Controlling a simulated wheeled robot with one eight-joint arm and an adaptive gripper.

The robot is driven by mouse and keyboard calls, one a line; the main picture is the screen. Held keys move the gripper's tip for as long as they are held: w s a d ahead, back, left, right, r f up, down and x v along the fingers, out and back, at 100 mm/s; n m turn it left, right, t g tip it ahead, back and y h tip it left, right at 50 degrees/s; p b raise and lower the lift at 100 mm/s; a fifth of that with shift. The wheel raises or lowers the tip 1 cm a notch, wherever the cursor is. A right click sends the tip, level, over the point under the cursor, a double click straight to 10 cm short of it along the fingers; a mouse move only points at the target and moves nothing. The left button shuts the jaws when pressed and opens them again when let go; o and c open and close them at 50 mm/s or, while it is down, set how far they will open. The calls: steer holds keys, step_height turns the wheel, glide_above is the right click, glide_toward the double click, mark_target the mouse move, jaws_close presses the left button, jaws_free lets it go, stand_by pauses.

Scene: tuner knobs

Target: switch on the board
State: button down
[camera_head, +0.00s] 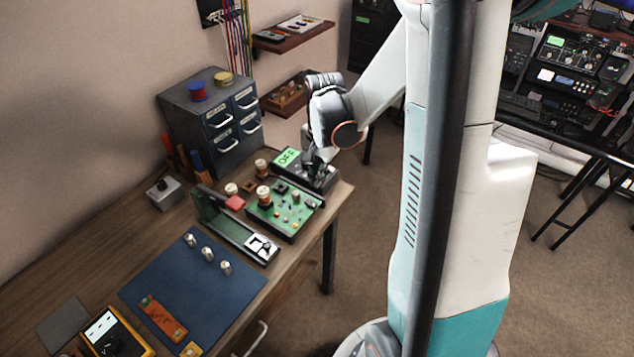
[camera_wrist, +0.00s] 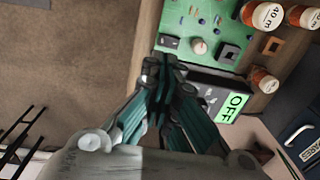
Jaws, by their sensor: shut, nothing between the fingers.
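The green circuit board (camera_head: 268,219) sits on the bench with coils and small parts on it; it also shows at the top of the wrist view (camera_wrist: 188,12). Behind it stands a dark box whose green display (camera_head: 287,157) reads OFF; the display also shows in the wrist view (camera_wrist: 232,107). My gripper (camera_head: 314,172) is shut and empty, at the right part of this box. In the wrist view its fingertips (camera_wrist: 163,68) lie over the box's end, beside the board's edge. They hide part of the box, and I cannot tell whether they touch it.
Coils marked 40 m (camera_wrist: 268,16) stand by the board. Three silver knobs (camera_head: 207,254) stand on a blue mat (camera_head: 165,277). A yellow meter (camera_head: 128,327) is at the front. A drawer cabinet (camera_head: 200,105) stands behind. The bench's right edge is close to the box.

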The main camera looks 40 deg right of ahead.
step_height(320, 180, up, 5)
steer(key=p, duration=0.1)
glide_above(311, 203)
steer(key=s+d, duration=0.2)
steer(key=shift+w+a+r, duration=0.1)
steer(key=shift+w, duration=0.1)
steer(key=shift+w+d+r+t, duration=0.2)
steer(key=shift+w+t, duration=0.25)
steer(key=shift+t, duration=0.05)
steer(key=shift+b, duration=0.3)
steer(key=f+b, duration=0.2)
steer(key=f, duration=0.2)
steer(key=w+f+b, duration=0.1)
steer(key=f, duration=0.4)
steer(key=f+b, duration=0.2)
steer(key=f, duration=0.3)
steer(key=shift+w+a+b, duration=0.35)
steer(key=shift+w, duration=0.05)
